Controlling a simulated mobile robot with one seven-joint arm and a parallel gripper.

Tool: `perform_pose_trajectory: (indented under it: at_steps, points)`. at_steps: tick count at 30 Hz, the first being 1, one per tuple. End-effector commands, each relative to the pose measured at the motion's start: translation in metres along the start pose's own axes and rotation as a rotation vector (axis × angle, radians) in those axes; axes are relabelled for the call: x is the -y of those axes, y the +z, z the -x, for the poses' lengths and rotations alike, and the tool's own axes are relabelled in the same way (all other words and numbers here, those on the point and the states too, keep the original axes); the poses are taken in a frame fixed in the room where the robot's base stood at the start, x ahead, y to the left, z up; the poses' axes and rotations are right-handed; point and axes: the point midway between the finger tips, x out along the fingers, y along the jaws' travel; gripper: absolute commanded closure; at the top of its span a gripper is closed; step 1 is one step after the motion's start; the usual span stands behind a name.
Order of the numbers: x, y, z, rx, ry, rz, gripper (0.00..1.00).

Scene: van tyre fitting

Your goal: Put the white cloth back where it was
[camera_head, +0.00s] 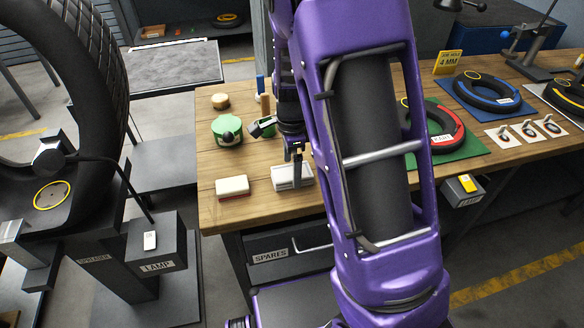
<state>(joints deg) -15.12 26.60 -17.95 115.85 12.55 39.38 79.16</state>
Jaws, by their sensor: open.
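My purple arm reaches down over the wooden bench (215,163), and my gripper (296,152) is at its end, small and partly hidden by the arm. The gripper is open. A flat white piece (284,184), which may be the folded white cloth, lies on the bench just below the gripper. A grey part crosses in front of it, and the arm covers its right side. I cannot tell whether the gripper touches it. To its left, apart from it, lies a white block with a red lower layer (232,184).
Behind on the bench stand a green round tin (227,129) and a tan round piece (220,101). Tyres on a green mat (466,146) and a blue mat (463,101) lie to the right. A large tyre (92,70) stands left. Bare wood shows at the front left.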

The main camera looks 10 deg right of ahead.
Motion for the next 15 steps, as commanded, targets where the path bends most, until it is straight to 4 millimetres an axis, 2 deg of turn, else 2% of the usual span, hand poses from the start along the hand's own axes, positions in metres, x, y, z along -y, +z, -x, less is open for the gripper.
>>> perform_pose_trajectory:
  at_steps: [1,9,15]
  points:
    - [0.001,0.001,0.013,0.001,-0.005,0.001,0.0]
    - [0.001,0.001,0.071,0.002,-0.006,0.001,0.0]
    - [0.001,0.0,0.1,0.001,-0.003,-0.001,0.0]
